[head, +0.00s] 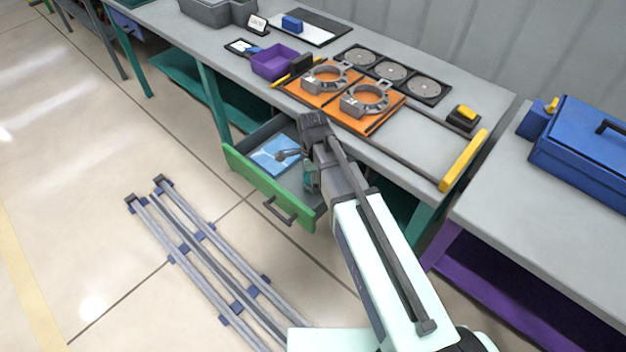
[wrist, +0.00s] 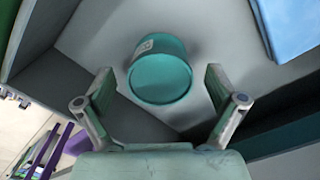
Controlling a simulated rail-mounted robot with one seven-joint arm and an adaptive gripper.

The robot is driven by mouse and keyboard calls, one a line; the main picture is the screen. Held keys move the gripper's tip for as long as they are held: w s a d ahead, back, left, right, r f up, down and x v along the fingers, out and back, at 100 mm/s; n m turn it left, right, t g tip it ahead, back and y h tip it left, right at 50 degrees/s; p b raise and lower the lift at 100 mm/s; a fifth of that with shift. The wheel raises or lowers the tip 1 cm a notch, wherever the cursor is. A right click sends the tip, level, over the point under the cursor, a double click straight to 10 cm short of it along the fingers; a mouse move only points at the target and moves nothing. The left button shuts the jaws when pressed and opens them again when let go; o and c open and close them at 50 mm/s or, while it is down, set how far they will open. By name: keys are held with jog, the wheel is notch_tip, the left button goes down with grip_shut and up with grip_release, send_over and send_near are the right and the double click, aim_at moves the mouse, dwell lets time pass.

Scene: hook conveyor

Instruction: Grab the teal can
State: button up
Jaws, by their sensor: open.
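The teal can (wrist: 160,72) stands on the grey drawer floor in the wrist view, with a small pale label on its side. My gripper (wrist: 158,78) is open and empty. Its two fingers show on the left and right, with the can between and slightly beyond their tips, and a gap on each side. In the head view my arm reaches over the open drawer (head: 268,187) with the green front.
A blue sheet (head: 272,154) lies in the drawer; the drawer walls are close by. Above, the grey bench holds orange fixtures (head: 330,105), a purple bin (head: 275,62) and a yellow-handled tool (head: 463,160). A metal rail frame (head: 205,255) lies on the floor.

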jog(key=shift+f, duration=0.55)
jog(key=c, duration=1.4)
jog(key=shift+r, duration=0.1)
